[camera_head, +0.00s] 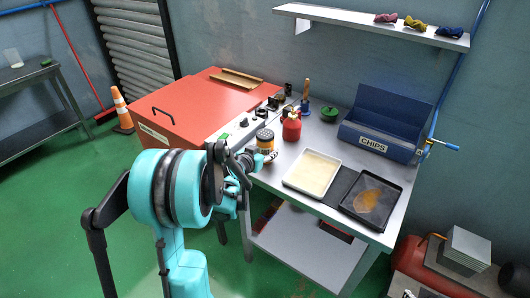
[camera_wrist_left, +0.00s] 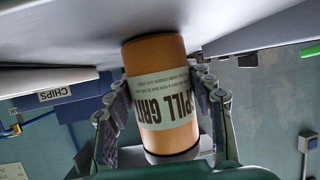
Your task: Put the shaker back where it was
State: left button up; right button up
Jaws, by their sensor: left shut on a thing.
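The shaker (camera_head: 265,142) is an orange-yellow cylinder with a dark top, at the near left part of the grey cart top (camera_head: 330,214). In the left wrist view the shaker (camera_wrist_left: 160,97) fills the middle, with a pale label reading "SPILL GRIT". My left gripper (camera_head: 258,160) is shut on the shaker, with its fingers (camera_wrist_left: 163,112) on both sides of it. The shaker looks upright in the head view. I cannot tell whether its base touches the cart top. My right gripper is not in view.
A red can (camera_head: 291,126) stands just behind the shaker. A cream tray (camera_head: 325,159) and a black tray (camera_head: 392,188) with an orange-brown patch lie to the right. A blue CHIPS bin (camera_head: 372,139) stands behind them. A red cabinet (camera_head: 195,110) is at left.

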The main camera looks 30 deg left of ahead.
pick_arm(q)
jog(key=o, duration=1.4)
jog(key=shift+f, duration=0.15)
jog(key=a+p+v, duration=0.1)
jog(key=p+v, duration=0.3)
jog(key=v, duration=0.8)
jog(key=s+d+r+m+g+h, duration=0.1)
jog(key=s+d+g, duration=0.1)
jog(key=d, duration=0.5)
jog(key=s+d+r+g+h, duration=0.1)
jog(key=s+d, duration=0.1)
jog(key=d, duration=0.5)
jog(key=s+d+g, duration=0.1)
jog(key=s+d, duration=0.1)
jog(key=s, duration=0.2)
jog(key=s+d+g, duration=0.1)
jog(key=s+d, duration=0.2)
jog(key=s, duration=0.2)
jog(key=s+d+g+y, duration=0.1)
jog(key=s+d, duration=0.1)
jog(key=s, duration=0.2)
jog(key=shift+s+d+r+g, duration=0.2)
jog(key=shift+s+d+g, duration=0.1)
jog(key=shift+s+d, duration=0.05)
